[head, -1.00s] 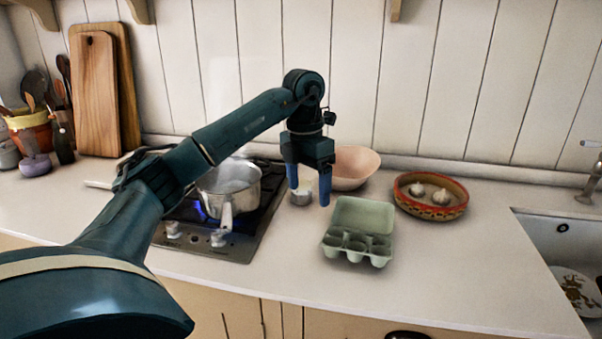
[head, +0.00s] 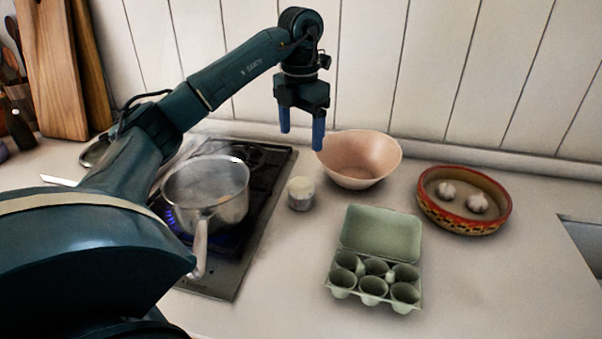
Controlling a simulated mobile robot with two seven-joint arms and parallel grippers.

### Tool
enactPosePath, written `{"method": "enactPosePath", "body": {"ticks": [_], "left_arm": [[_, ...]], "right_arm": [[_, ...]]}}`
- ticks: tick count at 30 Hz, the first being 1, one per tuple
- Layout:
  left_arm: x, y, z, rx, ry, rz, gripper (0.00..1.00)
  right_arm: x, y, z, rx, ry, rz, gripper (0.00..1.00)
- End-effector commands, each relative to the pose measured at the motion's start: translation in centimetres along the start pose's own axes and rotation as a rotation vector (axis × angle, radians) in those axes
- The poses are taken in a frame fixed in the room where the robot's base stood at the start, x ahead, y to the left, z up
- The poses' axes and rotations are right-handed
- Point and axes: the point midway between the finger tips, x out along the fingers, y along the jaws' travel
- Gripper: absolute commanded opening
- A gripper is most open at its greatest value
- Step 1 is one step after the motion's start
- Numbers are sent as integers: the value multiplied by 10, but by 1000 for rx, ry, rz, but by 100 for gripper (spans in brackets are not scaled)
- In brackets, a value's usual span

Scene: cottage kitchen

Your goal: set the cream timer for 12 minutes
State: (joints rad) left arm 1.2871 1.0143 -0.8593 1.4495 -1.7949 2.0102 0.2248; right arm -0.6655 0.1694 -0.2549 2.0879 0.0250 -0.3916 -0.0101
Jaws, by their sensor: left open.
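The cream timer (head: 301,193) is a small round thing with a cream top and a greyish lower band. It stands on the counter between the hob and the egg box, and its markings are too small to read. My left gripper (head: 302,140) is open and empty, its two blue fingers pointing down. It is above and behind the timer in the picture, apart from it. My right gripper is not in view.
A steel saucepan (head: 206,196) sits on the lit gas hob (head: 257,202), left of the timer. A pink bowl (head: 361,160) stands behind right. An open green egg box (head: 381,236) is in front right. A patterned dish (head: 431,207) holds two garlic bulbs.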

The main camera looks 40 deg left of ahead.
Motion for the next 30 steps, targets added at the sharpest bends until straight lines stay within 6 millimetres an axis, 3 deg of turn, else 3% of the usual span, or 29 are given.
{"method": "enactPosePath", "body": {"ticks": [5, 18, 24, 30], "left_arm": [[32, -1, -1, 2, 5, -3, 77], [111, 0, -1, 1, 5, -1, 77], [126, 0, 0, 0, 1, 0, 77], [128, 0, 0, 0, 0, 0, 77]], "right_arm": [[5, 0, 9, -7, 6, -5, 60], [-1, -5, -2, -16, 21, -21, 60], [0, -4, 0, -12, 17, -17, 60], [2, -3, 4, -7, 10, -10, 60]]}}
